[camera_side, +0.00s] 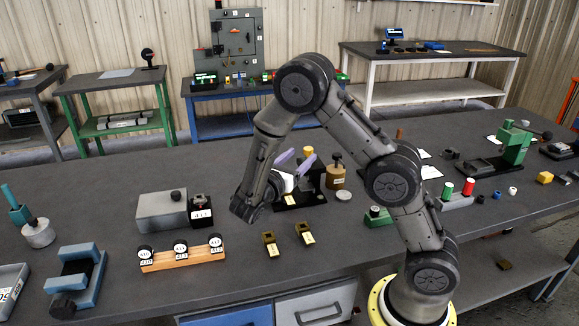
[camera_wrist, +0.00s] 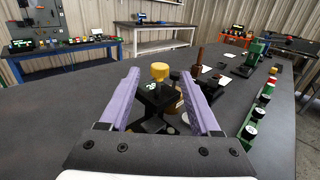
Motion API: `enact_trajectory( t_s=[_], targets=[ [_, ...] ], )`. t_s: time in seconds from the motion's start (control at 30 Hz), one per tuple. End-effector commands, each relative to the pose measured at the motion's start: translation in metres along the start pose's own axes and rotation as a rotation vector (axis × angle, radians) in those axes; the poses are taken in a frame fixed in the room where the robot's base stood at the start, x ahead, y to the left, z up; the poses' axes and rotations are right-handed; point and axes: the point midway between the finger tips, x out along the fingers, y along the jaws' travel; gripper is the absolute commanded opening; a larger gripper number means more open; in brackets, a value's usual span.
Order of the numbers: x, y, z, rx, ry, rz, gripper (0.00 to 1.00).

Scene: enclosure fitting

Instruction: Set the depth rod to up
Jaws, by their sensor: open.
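A black fixture (camera_wrist: 160,97) with a yellow knob (camera_wrist: 160,72) on top stands ahead of my gripper (camera_wrist: 160,76) in the wrist view. The knob is probably the depth rod's top; no rod shaft is clearly visible. In the side view the yellow knob (camera_side: 308,151) shows just behind the purple fingers of my gripper (camera_side: 296,160), and the fixture's black base (camera_side: 312,196) is partly hidden by them. My gripper is open and empty. Its fingers point toward the fixture, and the knob appears between them in the wrist view, apart from both.
A brass cylinder with a dark knob (camera_side: 336,176) stands right beside the fixture. Two small brass blocks (camera_side: 270,243) (camera_side: 305,233), a wooden strip with dials (camera_side: 182,253) and a grey box (camera_side: 162,211) lie nearer.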

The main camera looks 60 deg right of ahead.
Motion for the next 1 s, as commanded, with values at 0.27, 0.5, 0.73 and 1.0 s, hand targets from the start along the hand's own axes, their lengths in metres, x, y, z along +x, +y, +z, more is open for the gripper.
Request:
enact_trajectory(
  t_s=[0.27, 0.5, 0.73, 1.0],
  targets=[
    [-0.044, 0.001, 0.0, 0.001, -0.001, 0.003, 0.64],
    [-0.053, 0.0, 0.0, 0.0, -0.001, 0.0, 0.64],
    [-0.053, 0.0, 0.0, 0.0, -0.001, -0.001, 0.64],
    [-0.034, -0.016, 0.05, 0.154, 0.043, -0.06, 0.64]
  ],
)
